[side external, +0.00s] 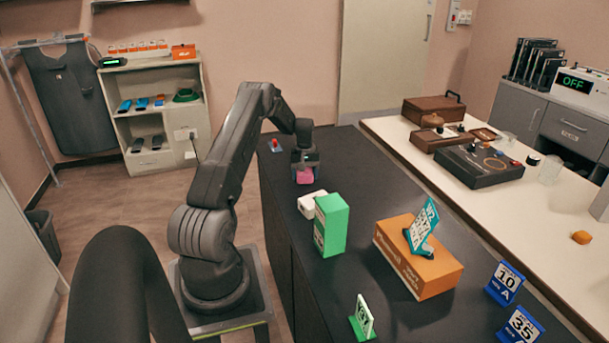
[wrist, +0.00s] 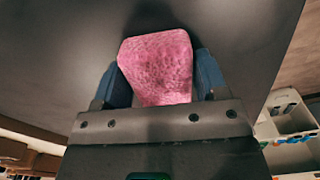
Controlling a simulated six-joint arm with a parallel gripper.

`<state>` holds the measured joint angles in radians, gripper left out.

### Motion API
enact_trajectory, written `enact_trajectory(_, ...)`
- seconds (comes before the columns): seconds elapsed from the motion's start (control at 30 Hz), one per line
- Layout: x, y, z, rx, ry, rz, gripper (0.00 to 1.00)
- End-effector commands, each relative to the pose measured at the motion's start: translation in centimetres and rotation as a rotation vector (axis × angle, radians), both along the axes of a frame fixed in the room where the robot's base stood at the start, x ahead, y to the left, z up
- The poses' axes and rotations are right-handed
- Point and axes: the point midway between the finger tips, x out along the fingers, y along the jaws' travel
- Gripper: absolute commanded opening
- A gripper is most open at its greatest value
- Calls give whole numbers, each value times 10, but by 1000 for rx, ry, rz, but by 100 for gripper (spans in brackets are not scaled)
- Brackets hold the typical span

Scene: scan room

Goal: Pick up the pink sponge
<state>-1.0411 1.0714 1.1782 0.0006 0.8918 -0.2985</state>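The pink sponge (side external: 305,176) shows below my gripper (side external: 305,171) at the far left part of the dark counter (side external: 285,212). In the wrist view the sponge (wrist: 158,66) sits between the two blue fingers of my gripper (wrist: 162,82). The fingers lie close against both sides of the sponge, and the gripper looks shut on it. The lower part of the sponge is hidden by the gripper body in the wrist view. I cannot tell whether the sponge rests on the counter or is slightly above it.
Nearer on the counter are a white block (side external: 311,204), a green box (side external: 331,225), an orange box (side external: 418,262) bearing a teal sign (side external: 422,228), a green sign (side external: 362,318) and blue number signs (side external: 505,283). A small red-topped object (side external: 275,145) stands behind.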

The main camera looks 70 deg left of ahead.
Motion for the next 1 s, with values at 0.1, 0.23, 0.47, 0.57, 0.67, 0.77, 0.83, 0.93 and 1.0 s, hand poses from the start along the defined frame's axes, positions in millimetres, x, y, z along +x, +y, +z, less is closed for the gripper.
enact_trajectory(0.1, 0, 0, 0, 0, 0, 0, 55)
enact_trajectory(0.23, 0, 0, 0, 0, 0, 0, 43)
enact_trajectory(0.47, 0, 0, 1, 0, 0, 0, 39)
enact_trajectory(0.57, 0, 0, 6, 2, -1, 0, 39)
enact_trajectory(0.67, 1, 1, 19, 4, -2, 0, 39)
enact_trajectory(0.77, 1, 1, 39, 4, -3, 0, 39)
enact_trajectory(0.83, 1, 1, 53, 4, -3, 0, 39)
enact_trajectory(0.93, 1, 1, 72, 3, -3, 0, 39)
enact_trajectory(1.0, 0, 1, 83, 3, -2, 0, 39)
